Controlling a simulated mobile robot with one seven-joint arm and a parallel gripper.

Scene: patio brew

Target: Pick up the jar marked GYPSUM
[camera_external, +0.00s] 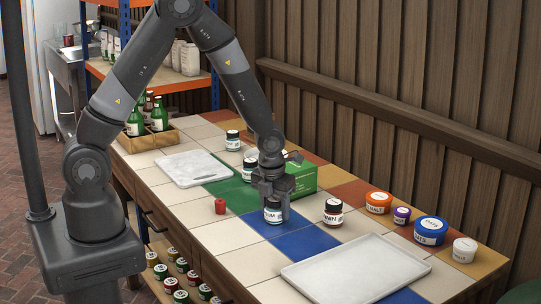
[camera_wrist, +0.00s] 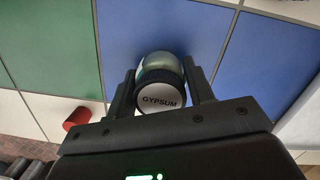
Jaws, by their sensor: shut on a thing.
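The jar marked GYPSUM (camera_wrist: 161,98) shows in the wrist view with its white lid label facing the camera. My gripper (camera_wrist: 160,85) is shut on it, with one dark finger on each side. In the external view the jar (camera_external: 273,214) is below my gripper (camera_external: 272,190), at the blue tiles of the table. Its label is partly readable, ending in "UM". Whether its base touches the tiles I cannot tell.
A brown-lidded jar (camera_external: 333,212) stands to the right, and a small red object (camera_external: 220,206) to the left. A green box (camera_external: 303,178) is just behind. A white tray (camera_external: 355,272) lies at the front right, a white board (camera_external: 193,168) at the left. Several lidded tubs line the right.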

